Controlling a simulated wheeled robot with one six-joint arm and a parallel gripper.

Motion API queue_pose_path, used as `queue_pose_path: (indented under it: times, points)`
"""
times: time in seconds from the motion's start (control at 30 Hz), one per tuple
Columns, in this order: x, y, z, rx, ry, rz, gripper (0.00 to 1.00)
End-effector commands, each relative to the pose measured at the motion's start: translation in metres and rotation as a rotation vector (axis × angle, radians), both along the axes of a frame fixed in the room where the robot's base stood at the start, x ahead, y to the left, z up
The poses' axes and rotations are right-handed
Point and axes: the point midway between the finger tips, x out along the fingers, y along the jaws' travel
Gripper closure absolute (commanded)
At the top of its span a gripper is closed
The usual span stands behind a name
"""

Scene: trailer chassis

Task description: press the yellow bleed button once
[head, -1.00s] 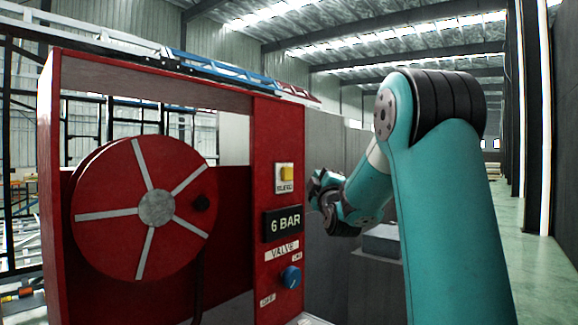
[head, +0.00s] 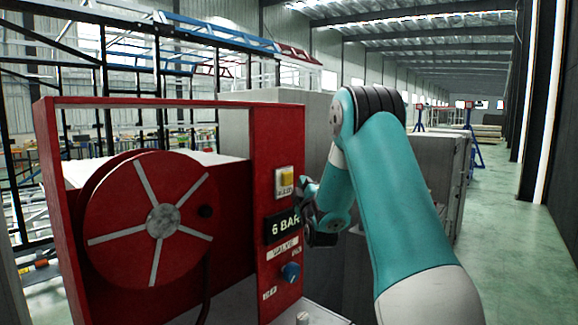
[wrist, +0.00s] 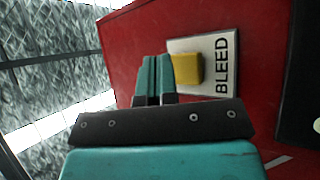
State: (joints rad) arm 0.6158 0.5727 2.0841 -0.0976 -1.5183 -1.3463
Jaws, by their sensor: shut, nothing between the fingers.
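The yellow bleed button (head: 287,177) sits on a white plate high on the red panel (head: 265,150) in the head view. In the wrist view the yellow button (wrist: 187,69) stands out from its plate beside the word BLEED. My gripper (wrist: 157,62) is shut and empty, its two teal fingertips side by side just left of the button in the wrist view. A small gap seems to show between them and the button, but contact cannot be told for sure. In the head view my gripper (head: 302,186) is close to the panel, right of the button.
Below the button are a black 6 BAR display (head: 283,226) and a blue valve knob (head: 290,271). A red hose reel (head: 120,235) with white spokes fills the left of the red frame. Grey cabinets (head: 440,165) stand behind my arm. Green floor lies open at the right.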

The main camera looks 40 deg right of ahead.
Motion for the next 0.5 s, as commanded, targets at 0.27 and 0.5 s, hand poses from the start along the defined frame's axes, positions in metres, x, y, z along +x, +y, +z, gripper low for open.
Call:
queue_pose_path:
  times: [0.27,0.5]
  points:
    - [0.0095,0.0008,0.0048,0.003,0.002,-0.003,1.00]
    - [0.0120,0.0017,0.0007,0.002,0.000,-0.008,1.00]
